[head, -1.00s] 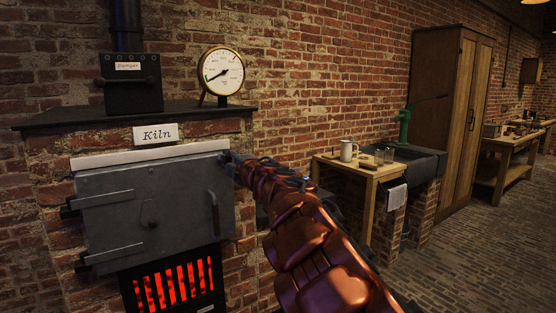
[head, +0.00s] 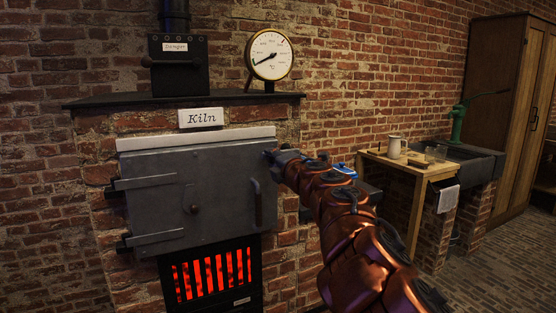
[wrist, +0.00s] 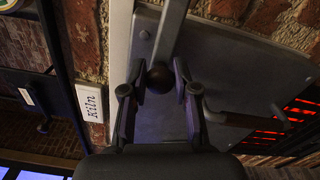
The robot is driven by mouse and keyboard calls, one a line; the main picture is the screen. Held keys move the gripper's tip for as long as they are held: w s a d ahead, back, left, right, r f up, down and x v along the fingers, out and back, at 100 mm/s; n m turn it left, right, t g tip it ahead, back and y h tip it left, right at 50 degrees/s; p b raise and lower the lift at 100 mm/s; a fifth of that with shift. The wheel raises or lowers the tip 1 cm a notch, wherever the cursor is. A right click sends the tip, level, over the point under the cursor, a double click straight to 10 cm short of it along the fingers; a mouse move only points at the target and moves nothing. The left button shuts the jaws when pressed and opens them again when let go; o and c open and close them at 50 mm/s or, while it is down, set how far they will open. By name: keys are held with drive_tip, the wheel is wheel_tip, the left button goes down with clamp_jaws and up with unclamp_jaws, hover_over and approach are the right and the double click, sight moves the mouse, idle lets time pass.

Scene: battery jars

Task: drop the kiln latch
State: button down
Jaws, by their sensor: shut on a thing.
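The kiln door (head: 160,195) is a grey metal plate, closed against the brick kiln. The kiln latch (wrist: 170,32) is a grey bar with a dark round knob (wrist: 158,76), seen in the wrist view. The bar runs from the knob to the top edge of that picture. My gripper (wrist: 159,80) has one finger on each side of the knob and is shut on it. In the head view my gripper (head: 274,158) is at the door's upper right corner, and the gripper and arm hide the latch there.
The door handle (head: 257,204) is below my gripper; it also shows in the wrist view (wrist: 235,119). Red glowing bars (head: 212,275) lie below the door. A gauge (head: 268,55) and damper box (head: 180,65) stand above. A wooden table (head: 410,172) is at right.

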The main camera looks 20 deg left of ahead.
drive_tip(key=shift+s+a+f, duration=0.1)
drive_tip(key=shift+f, duration=0.1)
drive_tip(key=c, duration=0.9)
unclamp_jaws()
drive_tip(key=shift+r, duration=0.1)
drive_tip(key=shift+o, duration=0.2)
drive_tip(key=shift+d, duration=0.2)
drive_tip(key=v, duration=1.2)
